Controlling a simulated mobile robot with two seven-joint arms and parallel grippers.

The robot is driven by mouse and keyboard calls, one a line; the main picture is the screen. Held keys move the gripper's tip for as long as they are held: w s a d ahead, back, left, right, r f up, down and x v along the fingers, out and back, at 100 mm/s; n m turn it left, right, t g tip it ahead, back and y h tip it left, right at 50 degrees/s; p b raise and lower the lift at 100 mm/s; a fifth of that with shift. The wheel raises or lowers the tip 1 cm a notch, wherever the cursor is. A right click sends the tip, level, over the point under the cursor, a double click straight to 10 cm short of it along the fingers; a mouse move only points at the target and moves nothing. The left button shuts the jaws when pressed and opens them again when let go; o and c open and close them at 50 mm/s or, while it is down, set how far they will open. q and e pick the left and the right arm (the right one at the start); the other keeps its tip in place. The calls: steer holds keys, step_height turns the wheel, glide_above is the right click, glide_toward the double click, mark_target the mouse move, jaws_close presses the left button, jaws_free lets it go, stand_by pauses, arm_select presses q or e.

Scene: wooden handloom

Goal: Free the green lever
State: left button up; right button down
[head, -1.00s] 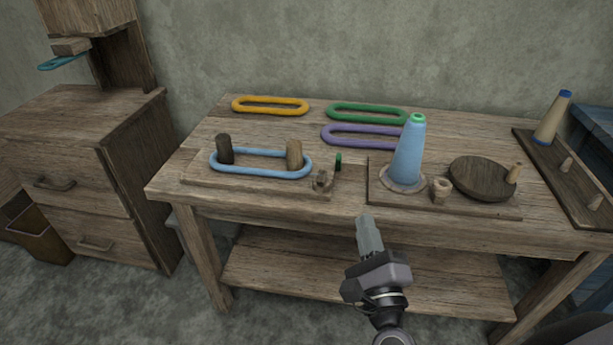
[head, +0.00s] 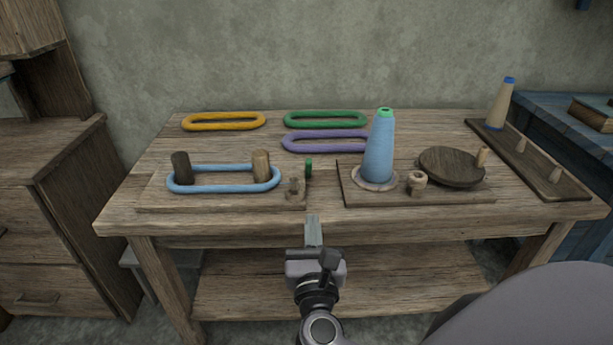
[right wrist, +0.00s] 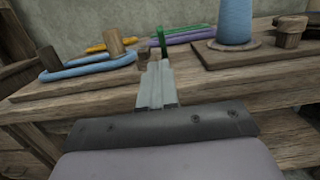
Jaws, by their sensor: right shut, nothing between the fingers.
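The green lever (head: 308,168) is a small upright green piece at the right end of a low wooden board (head: 220,205) on the table. It also shows in the right wrist view (right wrist: 162,42), just beyond my fingertips. A blue loop (head: 225,188) lies around two wooden pegs, a dark one (head: 181,167) and a lighter one (head: 261,166), on the same board. A small wooden block (head: 294,188) stands close to the lever. My right gripper (head: 313,222) is shut and empty in front of the table edge, below the lever and apart from it. My left gripper is not in view.
A blue thread cone (head: 379,150) stands on a second board with a small wooden knob (head: 417,182) and a round disc (head: 451,166). Yellow (head: 224,121), green (head: 325,119) and purple (head: 325,141) loops lie behind. A rack with a cone (head: 501,106) stands at right.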

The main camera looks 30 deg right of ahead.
steer(key=shift+w, duration=0.1)
glide_toward(308, 166)
steer(key=x, duration=0.5)
steer(key=shift+d, duration=0.1)
steer(key=shift+x, duration=0.95)
